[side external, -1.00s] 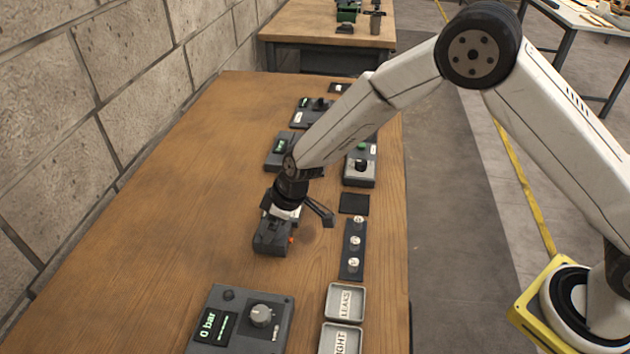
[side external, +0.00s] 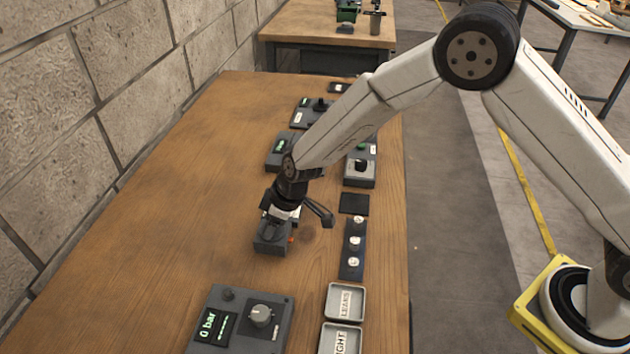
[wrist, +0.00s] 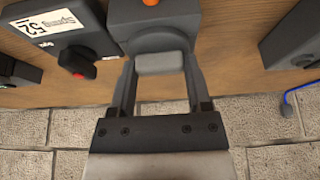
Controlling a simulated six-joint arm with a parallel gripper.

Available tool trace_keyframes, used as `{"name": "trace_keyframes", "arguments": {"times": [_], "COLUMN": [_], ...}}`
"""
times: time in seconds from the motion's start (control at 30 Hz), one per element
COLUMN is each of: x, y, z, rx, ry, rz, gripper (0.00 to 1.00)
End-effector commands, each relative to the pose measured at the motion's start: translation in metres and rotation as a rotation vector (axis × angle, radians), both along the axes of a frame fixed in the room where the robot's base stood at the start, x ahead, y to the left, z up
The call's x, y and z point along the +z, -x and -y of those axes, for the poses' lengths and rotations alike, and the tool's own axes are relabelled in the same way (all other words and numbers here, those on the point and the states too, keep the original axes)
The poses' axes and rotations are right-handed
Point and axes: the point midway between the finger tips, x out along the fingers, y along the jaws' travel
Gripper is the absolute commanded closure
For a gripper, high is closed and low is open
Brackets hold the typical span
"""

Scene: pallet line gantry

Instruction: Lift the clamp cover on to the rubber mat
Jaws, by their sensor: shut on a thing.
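My gripper (side external: 280,214) is over the grey clamp fixture (side external: 270,240) with the small orange knob, left of the parts strip. In the wrist view my gripper (wrist: 160,82) has its two fingers shut on the grey clamp cover (wrist: 160,63). The fixture (wrist: 150,16) shows just beyond the cover, with its orange knob at the top edge. In the side view the cover is mostly hidden by my gripper, and its exact gap above the fixture is hard to tell. The black rubber mat (side external: 354,203) lies bare to the right of the gripper.
A dark strip (side external: 352,262) with several pale round parts lies in front of the mat. Two labelled grey trays (side external: 330,302) and a gauge box (side external: 280,335) stand nearer. Control boxes (side external: 360,172) stand behind. The wooden bench's left side is clear, bounded by a block wall.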

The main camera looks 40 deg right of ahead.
Motion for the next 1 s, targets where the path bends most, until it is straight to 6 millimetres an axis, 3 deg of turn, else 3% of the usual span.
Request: {"name": "trace_keyframes", "arguments": {"times": [0.37,0.63,1.0], "x": [0.005,0.032,0.073], "y": [0.0,0.001,0.034], "z": [0.001,0.001,0.013], "rx": [0.0,0.0,0.0], "ry": [0.001,-0.001,-0.001], "rz": [-0.001,0.001,0.001], "gripper": [0.96,0.96,0.96]}}
